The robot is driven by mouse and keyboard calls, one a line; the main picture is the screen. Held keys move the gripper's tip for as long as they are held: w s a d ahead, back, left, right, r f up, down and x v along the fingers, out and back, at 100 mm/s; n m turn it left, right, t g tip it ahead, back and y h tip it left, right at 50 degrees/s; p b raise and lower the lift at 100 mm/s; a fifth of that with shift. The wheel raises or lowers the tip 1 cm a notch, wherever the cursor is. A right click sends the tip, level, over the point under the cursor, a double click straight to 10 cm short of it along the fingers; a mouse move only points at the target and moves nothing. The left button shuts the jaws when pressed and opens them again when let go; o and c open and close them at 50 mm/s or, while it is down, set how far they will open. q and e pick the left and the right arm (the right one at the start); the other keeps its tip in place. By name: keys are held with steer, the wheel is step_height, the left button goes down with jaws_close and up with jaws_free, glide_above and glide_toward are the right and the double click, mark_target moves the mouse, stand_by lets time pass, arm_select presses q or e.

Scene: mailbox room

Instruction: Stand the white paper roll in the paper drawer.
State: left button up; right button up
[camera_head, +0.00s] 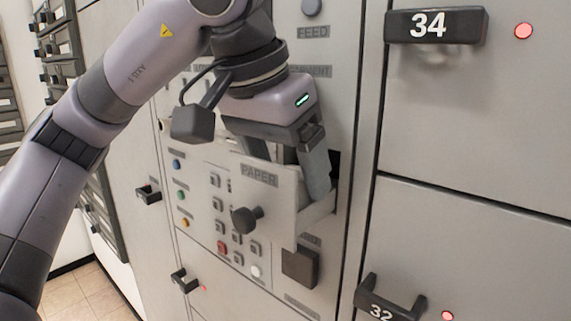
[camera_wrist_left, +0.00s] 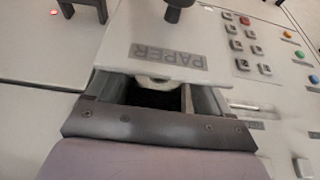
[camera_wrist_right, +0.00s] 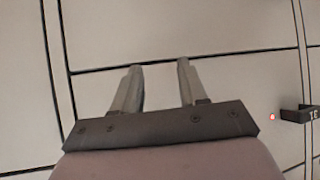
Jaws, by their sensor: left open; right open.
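The paper drawer (camera_head: 268,200) is pulled out of the panel, with a PAPER label and a black knob on its front. My left gripper (camera_head: 304,172) points down into the drawer from above, with one finger visible inside it. In the left wrist view, the white paper roll (camera_wrist_left: 157,82) shows partly as a curved rim just behind the drawer front (camera_wrist_left: 165,50), between my open fingers; the rest is hidden. I cannot tell whether the fingers touch it. My right gripper (camera_wrist_right: 160,82) is open and empty in front of plain locker doors.
The panel beside the drawer carries a keypad (camera_head: 234,215) and coloured buttons. Locker handles stick out, among them 34 (camera_head: 436,26) and 32 (camera_head: 388,300). A dark square block (camera_head: 299,267) sits below the drawer. Tiled floor (camera_head: 85,295) shows at lower left.

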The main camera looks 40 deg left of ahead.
arm_select(q)
steer(key=p+v, duration=0.3)
steer(key=v, duration=0.7)
steer(key=shift+r, duration=0.4)
steer(key=shift+v, duration=0.8)
steer(key=shift+f, duration=0.1)
